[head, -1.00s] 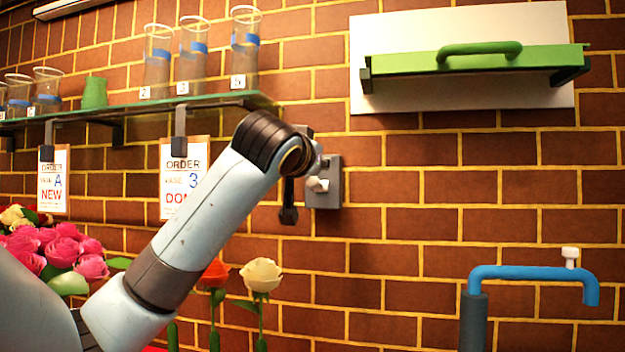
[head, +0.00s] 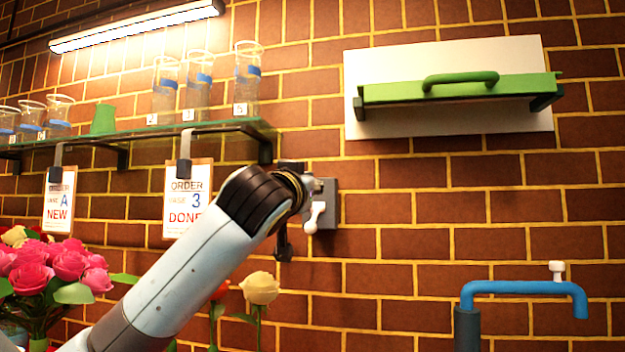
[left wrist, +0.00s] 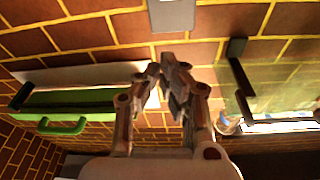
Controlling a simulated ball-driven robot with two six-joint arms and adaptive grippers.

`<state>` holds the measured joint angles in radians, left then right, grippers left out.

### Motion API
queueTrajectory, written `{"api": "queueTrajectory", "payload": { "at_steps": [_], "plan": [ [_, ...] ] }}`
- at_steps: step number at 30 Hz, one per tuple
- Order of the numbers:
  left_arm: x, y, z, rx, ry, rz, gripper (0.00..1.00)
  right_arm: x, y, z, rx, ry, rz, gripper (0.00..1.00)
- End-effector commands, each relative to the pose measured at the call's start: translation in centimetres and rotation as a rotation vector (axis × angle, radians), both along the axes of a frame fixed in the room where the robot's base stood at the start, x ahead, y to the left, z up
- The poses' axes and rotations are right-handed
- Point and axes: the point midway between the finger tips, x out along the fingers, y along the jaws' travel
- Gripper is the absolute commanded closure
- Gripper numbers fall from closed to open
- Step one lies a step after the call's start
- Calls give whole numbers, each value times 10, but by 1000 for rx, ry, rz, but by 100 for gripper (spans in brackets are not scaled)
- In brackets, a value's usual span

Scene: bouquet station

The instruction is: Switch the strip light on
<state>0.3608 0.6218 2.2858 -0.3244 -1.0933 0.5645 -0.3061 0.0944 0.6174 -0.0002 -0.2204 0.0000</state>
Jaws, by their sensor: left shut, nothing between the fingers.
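The strip light (head: 137,27) is glowing above the shelf at the upper left of the head view and brightens the wall below it. The wall switch (head: 327,207) is a grey box with a white lever (head: 314,218) that points downward. My left arm reaches up to the switch, and its wrist hides part of the box. In the left wrist view my left gripper (left wrist: 160,72) is shut and empty, its fingertips just below the grey switch box (left wrist: 171,14). I cannot tell whether it touches the lever. My right gripper is not in view.
A glass shelf (head: 225,127) holds several beakers and a green cup (head: 103,119). Order cards (head: 186,200) hang below it. A green-handled press (head: 460,88) is on the wall at upper right, and a blue tap (head: 525,288) stands at lower right. Pink roses (head: 70,265) fill the lower left.

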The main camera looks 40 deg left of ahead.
Motion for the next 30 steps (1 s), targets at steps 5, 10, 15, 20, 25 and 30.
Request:
{"api": "queueTrajectory", "payload": {
  "at_steps": [5,10,15,20,25,30],
  "plan": [
    [-27,-13,-21,0,2,0,100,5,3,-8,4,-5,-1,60],
    [-41,-19,-29,0,1,0,100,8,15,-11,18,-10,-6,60],
    [-44,-21,-30,0,0,1,100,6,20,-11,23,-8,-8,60],
    [-44,-20,-29,0,0,1,100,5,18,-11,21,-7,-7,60],
    [-44,-20,-29,0,0,1,100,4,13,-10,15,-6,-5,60],
    [-44,-20,-29,0,0,1,100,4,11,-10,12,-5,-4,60]
  ]
}}
